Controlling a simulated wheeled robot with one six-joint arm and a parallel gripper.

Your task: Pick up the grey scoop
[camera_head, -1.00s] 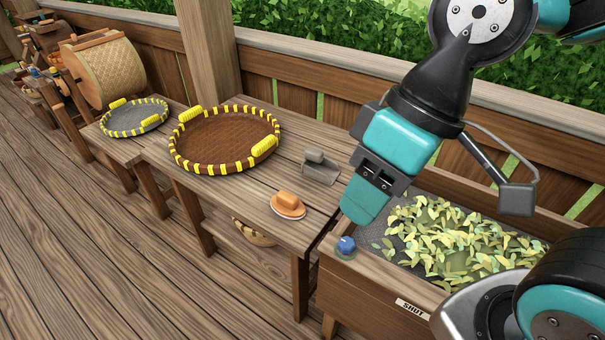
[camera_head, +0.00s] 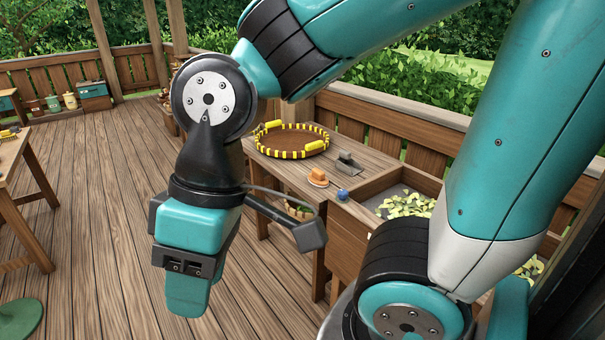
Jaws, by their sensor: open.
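My gripper (camera_head: 186,300) points down over the open deck floor at the left front, well apart from the scoop and the table. It holds nothing that I can see. Its fingers are seen from the side, so the gap between them is hidden.
Another table (camera_head: 22,180) stands far left.

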